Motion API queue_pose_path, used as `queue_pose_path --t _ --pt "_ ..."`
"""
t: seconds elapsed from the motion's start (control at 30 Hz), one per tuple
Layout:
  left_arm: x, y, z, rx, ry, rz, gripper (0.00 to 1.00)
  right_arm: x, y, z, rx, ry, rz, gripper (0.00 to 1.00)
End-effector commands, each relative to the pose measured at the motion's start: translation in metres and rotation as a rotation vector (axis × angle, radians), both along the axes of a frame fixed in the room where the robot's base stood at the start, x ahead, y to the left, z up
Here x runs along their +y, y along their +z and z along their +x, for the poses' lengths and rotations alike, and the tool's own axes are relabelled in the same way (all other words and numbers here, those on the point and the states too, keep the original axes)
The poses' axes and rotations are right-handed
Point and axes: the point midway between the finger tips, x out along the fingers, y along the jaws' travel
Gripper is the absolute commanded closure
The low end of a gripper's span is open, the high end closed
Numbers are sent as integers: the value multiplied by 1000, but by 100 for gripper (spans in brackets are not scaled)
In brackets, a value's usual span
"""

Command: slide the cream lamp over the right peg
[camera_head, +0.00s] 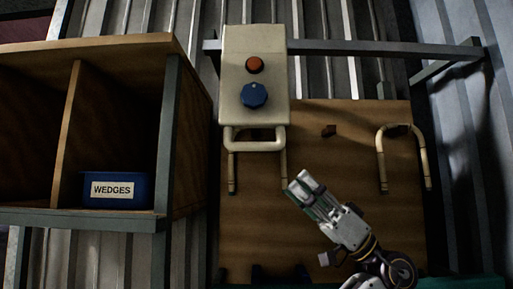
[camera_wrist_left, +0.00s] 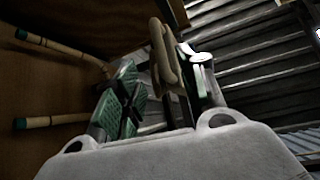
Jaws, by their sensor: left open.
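No thing in view looks plainly like a lamp. Two cream, bent U-shaped pieces with dark-banded ends hang against the brown board (camera_head: 320,230). The left U piece (camera_head: 284,170) hangs below a cream box, its top hidden. The right U piece (camera_head: 380,160) hangs over a dark peg at the upper right. My left gripper (camera_head: 300,187) is open, close to the lower end of the left piece's right leg. In the left wrist view, a tan loop (camera_wrist_left: 164,58) shows by the green-padded fingers (camera_wrist_left: 155,95); I cannot tell if they touch. My right gripper is out of view.
The cream box (camera_head: 254,65) has a red button, a blue knob and a looped bar below. A small dark peg (camera_head: 328,130) stands bare mid-board. A wooden shelf (camera_head: 172,130) at left holds a blue WEDGES bin (camera_head: 113,190). A metal rail (camera_head: 380,47) crosses above.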

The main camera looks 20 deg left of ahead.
Motion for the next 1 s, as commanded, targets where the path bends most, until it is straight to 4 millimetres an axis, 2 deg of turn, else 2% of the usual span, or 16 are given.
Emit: queue_pose_path --t 0.27,0.57,1.0 --pt "7 7 0 1 1 0 59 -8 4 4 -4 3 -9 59" --pt "31 30 -2 1 0 -1 59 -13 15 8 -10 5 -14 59" --pt "73 71 -6 1 2 0 59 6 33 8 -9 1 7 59"
